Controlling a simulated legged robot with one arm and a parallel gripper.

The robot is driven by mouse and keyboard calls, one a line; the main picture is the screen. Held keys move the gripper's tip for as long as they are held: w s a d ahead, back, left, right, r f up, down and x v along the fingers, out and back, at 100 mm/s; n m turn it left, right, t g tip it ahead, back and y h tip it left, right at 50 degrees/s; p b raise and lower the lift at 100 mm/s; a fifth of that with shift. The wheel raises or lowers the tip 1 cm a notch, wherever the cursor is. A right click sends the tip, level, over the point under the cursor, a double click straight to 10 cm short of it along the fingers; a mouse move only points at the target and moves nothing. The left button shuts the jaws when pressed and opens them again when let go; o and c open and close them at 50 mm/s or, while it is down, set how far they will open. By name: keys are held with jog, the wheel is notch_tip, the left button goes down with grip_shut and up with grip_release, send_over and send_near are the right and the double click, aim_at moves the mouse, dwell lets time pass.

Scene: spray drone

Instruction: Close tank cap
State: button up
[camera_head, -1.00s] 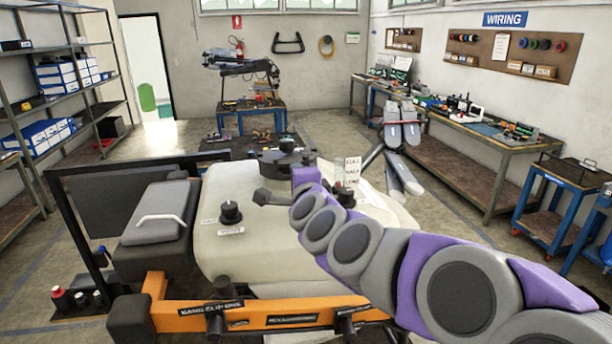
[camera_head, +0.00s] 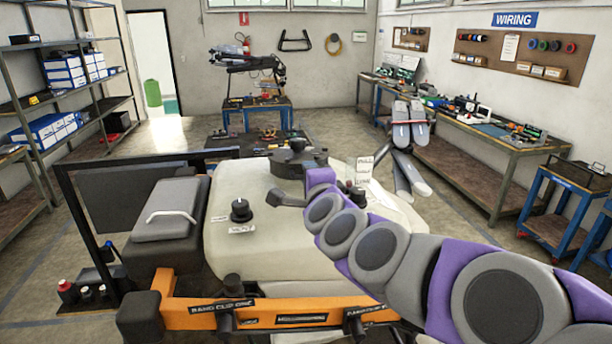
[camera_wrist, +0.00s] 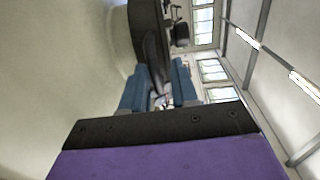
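The black round tank cap (camera_head: 288,162) lies on top of the cream tank (camera_head: 262,248). In the wrist view, the dark cap (camera_wrist: 146,22) is at top centre, with a tapering dark handle (camera_wrist: 154,58) pointing toward my gripper (camera_wrist: 159,76). My gripper's two blue fingers are apart, one on each side of the handle's near end. I cannot tell whether they touch it.
A black knob (camera_head: 240,210) and a grey padded box (camera_head: 165,209) are left of the cap. An orange bar (camera_head: 275,314) runs along the front. Grey folded drone arms (camera_head: 410,150) stand behind right. A workbench (camera_head: 470,130) lines the right wall.

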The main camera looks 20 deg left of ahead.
jog(key=s+a+p+v, duration=0.1)
jog(key=v, duration=1.4)
jog(key=shift+s, duration=0.3)
jog(key=shift+a, duration=0.1)
